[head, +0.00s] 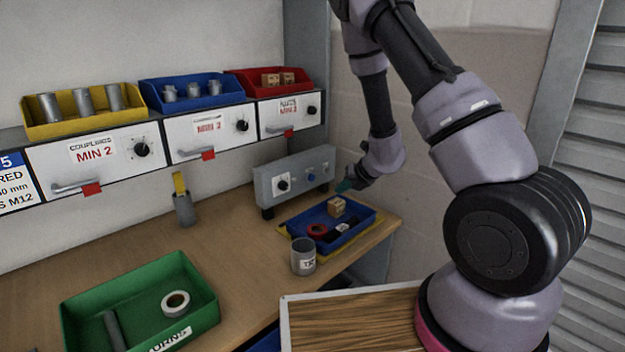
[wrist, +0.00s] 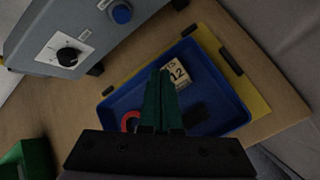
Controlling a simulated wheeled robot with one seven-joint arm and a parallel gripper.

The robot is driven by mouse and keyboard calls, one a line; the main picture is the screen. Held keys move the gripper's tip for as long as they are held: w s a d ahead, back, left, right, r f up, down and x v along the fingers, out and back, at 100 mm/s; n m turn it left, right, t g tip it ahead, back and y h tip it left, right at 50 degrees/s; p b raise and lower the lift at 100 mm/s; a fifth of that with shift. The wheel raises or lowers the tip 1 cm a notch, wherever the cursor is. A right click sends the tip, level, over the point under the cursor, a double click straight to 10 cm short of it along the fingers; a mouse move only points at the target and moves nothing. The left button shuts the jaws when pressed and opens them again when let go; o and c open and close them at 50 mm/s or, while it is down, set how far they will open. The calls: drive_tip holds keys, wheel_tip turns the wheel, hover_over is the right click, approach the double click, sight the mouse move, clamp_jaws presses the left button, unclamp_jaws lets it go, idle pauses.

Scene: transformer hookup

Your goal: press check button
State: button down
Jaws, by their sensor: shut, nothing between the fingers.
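A grey control box (head: 262,187) stands on the bench against the wall, and part of it shows at the upper left of the wrist view (wrist: 82,28). On its front is a blue button (head: 311,177), which also shows in the wrist view (wrist: 121,13). A black knob (head: 282,185) on a white plate is to the button's left. My gripper (head: 345,186) is just right of the box in the head view, apart from the button. In the wrist view its green fingers (wrist: 160,74) are shut together and empty, with the blue tray behind them.
A blue tray (head: 368,222) on a yellow mat holds a labelled block (head: 336,207), a red ring (head: 317,231) and a black item. A grey cup (head: 303,256) stands nearer. A green tray (head: 212,312) is at front left. Drawers with coloured bins line the wall.

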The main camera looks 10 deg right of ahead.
drive_tip(key=shift+w+a, duration=0.1)
drive_tip(key=w+a, duration=0.5)
drive_tip(key=w, duration=0.2)
idle(0.4)
idle(1.9)
drive_tip(key=shift+w+a, duration=0.25)
drive_tip(key=shift+w, duration=0.05)
drive_tip(key=shift+w+a, duration=0.25)
drive_tip(key=shift+w, duration=0.1)
idle(0.7)
drive_tip(key=shift+s+d, duration=0.5)
drive_tip(key=shift+s, duration=0.15)
idle(0.3)
drive_tip(key=shift+s+d, duration=0.75)
drive_tip(key=shift+s, duration=0.3)
drive_tip(key=shift+s+d, duration=0.7)
drive_tip(key=shift+s, duration=0.3)
